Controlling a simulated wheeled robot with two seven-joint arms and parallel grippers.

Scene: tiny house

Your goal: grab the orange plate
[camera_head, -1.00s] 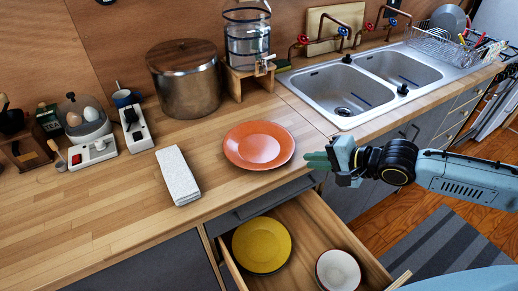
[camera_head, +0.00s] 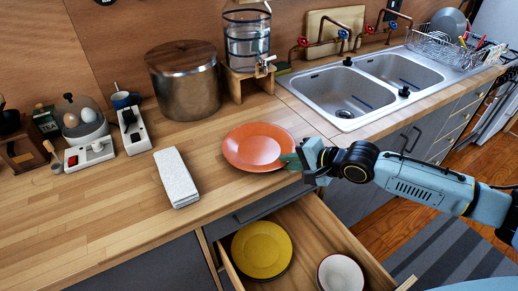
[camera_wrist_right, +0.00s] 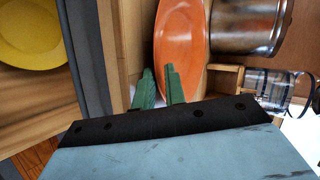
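The orange plate (camera_head: 258,146) lies flat on the wooden counter, near its front edge and left of the sink. It also shows in the right wrist view (camera_wrist_right: 180,40), just ahead of the fingers. My right gripper (camera_head: 287,161) has its green fingertips at the plate's right rim, overlapping it in the head view. In the right wrist view the two fingers (camera_wrist_right: 160,82) stand apart with a narrow gap, and the plate's rim lies close to that gap. I cannot tell whether the fingers touch the rim. My left gripper is not in view.
An open drawer below holds a yellow plate (camera_head: 262,249) and a white bowl (camera_head: 340,274). A folded white cloth (camera_head: 176,178) lies left of the orange plate. A large pot (camera_head: 183,82) and a water dispenser (camera_head: 247,50) stand behind. The sink (camera_head: 345,95) is to the right.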

